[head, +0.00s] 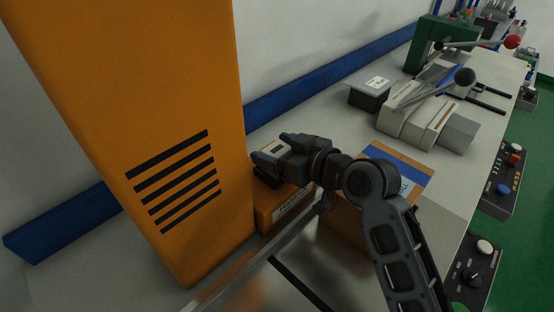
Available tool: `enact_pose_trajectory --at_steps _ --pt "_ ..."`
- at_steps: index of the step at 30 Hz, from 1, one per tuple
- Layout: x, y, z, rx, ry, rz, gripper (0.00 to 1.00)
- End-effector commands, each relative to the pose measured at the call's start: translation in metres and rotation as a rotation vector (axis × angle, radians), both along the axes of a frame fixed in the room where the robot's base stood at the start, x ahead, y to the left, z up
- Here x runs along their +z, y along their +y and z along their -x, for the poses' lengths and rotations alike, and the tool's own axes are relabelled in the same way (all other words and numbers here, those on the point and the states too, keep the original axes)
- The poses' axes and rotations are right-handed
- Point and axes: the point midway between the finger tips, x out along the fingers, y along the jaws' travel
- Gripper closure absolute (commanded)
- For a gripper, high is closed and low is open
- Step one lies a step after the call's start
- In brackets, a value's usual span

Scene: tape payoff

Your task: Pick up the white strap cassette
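I cannot pick out a white strap cassette with certainty. The nearest match is a set of off-white upright blocks (404,124) standing side by side on the bench at the right. My gripper (268,172) is at the end of the dark arm, in the middle of the picture. It is over the left end of a low orange box with a label (286,211), close beside the tall orange cabinet. The blocks are well to the right of it and farther back.
The tall orange cabinet (150,90) with black slots blocks the left. A cardboard box with a blue band (409,172) is right of my gripper. Bare bench (325,105) shows behind.

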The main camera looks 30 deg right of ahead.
Motion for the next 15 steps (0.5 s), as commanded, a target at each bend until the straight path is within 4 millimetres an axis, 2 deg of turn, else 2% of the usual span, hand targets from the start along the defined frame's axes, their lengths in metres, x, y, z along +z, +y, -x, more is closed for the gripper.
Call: enact_pose_trajectory --at_steps 2,15 --pt "0.0000 0.0000 0.0001 0.000 0.000 0.000 0.32" --pt "0.0002 -0.0001 0.0002 0.000 0.000 0.000 0.74"
